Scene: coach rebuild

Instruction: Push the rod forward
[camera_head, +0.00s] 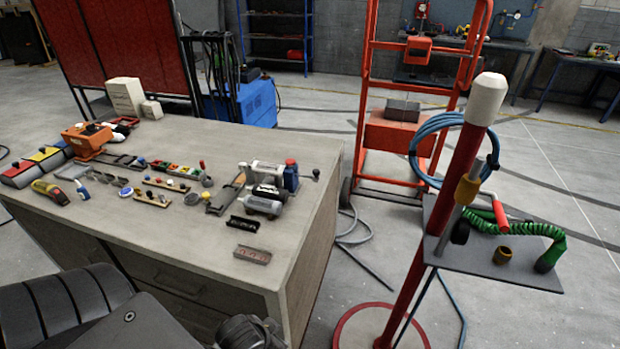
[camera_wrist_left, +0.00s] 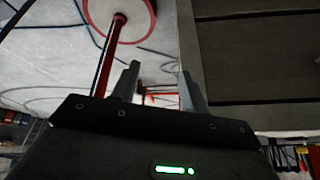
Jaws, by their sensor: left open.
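A rod-like grey bar with a yellow collar (camera_head: 467,190) and a dark knob at its lower end leans against a red post (camera_head: 458,158) with a white cap. They stand at the right in the head view, by a small grey shelf (camera_head: 525,277). Which part is the task's rod is not certain. In the left wrist view, a red post (camera_wrist_left: 107,55) rises from a round red-rimmed base (camera_wrist_left: 143,22), left of my left gripper (camera_wrist_left: 160,70). The left gripper is open, with nothing between its fingers. My right gripper is not in view.
A workbench (camera_head: 215,232) with several tools fills the left and middle of the head view. A green coiled hose (camera_head: 525,230) and a brass-coloured ring (camera_head: 502,255) are on the shelf. An orange frame (camera_head: 364,90) stands behind.

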